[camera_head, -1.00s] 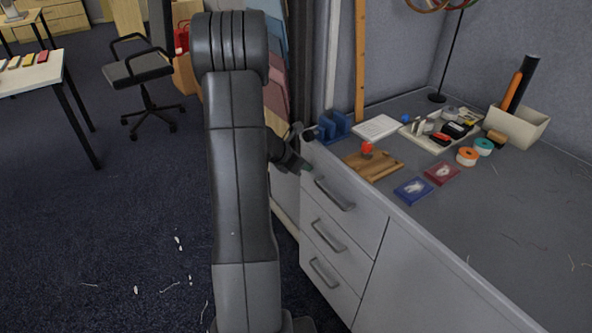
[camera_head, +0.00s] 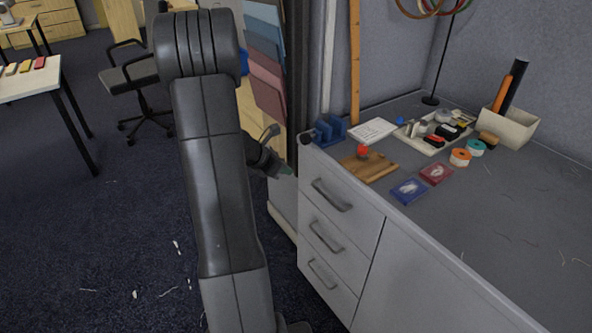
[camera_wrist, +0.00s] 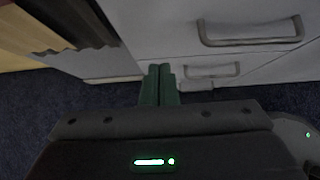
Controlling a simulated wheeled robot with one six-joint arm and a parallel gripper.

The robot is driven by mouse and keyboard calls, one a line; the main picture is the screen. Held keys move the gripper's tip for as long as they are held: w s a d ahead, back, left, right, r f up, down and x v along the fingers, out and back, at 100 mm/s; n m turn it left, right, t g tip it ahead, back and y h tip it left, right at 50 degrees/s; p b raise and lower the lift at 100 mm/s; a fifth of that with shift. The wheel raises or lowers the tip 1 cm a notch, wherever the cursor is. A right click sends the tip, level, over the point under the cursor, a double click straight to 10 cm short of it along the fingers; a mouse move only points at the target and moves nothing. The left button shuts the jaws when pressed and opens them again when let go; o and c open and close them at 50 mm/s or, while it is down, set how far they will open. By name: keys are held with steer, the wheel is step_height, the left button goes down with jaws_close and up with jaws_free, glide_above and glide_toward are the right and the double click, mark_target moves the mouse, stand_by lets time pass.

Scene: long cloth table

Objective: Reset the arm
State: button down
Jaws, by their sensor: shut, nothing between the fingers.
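My gripper (camera_head: 286,171) is beside the left front corner of the grey cabinet, a little below its top edge. In the wrist view its two green fingers (camera_wrist: 159,85) are pressed together with nothing between them. They point down toward the carpet and the foot of the cabinet. My arm rises in front of the head camera and bends over at the top, hiding part of the floor behind it.
The cabinet has a stack of drawers (camera_head: 333,195) with bar handles. On its top lie a wooden board (camera_head: 370,168) with a red ball (camera_head: 362,152), blue (camera_head: 409,190) and red (camera_head: 436,173) cases, tape rolls (camera_head: 460,157) and a beige bin (camera_head: 510,127). Open carpet (camera_head: 100,240) lies left.

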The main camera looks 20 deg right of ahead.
steer(key=p+v, duration=0.1)
steer(key=v, duration=0.5)
steer(key=shift+a, duration=0.2)
steer(key=b, duration=0.2)
glide_toward(309, 171)
steer(key=x, duration=0.5)
steer(key=shift+f, duration=0.55)
steer(key=shift+w+d, duration=0.15)
steer(key=shift+d, duration=0.25)
steer(key=shift+r, duration=0.15)
